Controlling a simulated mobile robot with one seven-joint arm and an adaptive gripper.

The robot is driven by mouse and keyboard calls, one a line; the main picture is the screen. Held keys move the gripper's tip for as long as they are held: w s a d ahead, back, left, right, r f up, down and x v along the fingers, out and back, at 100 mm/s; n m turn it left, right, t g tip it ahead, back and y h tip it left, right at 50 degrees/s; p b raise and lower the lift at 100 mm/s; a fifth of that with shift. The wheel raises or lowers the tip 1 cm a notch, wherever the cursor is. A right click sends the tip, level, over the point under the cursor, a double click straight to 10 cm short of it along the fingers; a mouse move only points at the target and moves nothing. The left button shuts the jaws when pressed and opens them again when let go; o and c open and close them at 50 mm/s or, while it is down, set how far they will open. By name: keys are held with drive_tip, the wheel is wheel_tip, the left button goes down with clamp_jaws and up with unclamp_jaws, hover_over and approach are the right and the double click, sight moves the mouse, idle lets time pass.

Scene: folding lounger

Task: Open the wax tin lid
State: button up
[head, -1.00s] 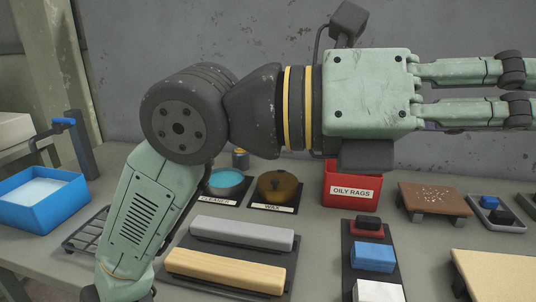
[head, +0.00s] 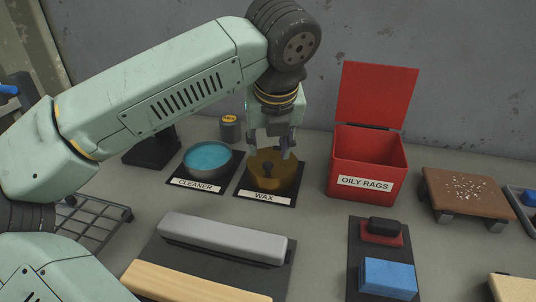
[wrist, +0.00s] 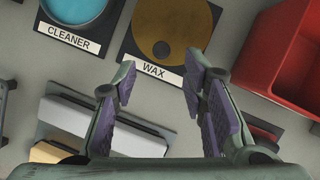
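The wax tin (head: 285,182) is a round, brown-gold tin on a dark mat labelled WAX. Its flat lid (wrist: 180,22) is on top, with a dark round knob (wrist: 162,47) near the middle. My gripper (head: 272,148) points down just above and behind the tin in the head view, partly covering its back edge. In the wrist view my gripper (wrist: 160,72) is open and empty, its purple-padded fingers apart. The tin lies beyond the fingertips there, with the knob roughly in line with the gap. I see no contact with the lid.
The cleaner tin (head: 208,158), with turquoise content, stands close on the left. The red oily rags bin (head: 368,170) stands on the right with its lid up. A small grey can (head: 230,129) is behind. Grey and tan bars lie in front.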

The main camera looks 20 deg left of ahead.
sight(268, 163)
drive_tip(key=p+x, duration=0.1)
drive_tip(key=x, duration=0.5)
drive_tip(key=shift+w+f, duration=0.1)
drive_tip(key=shift+f, duration=0.05)
clamp_jaws()
idle(0.7)
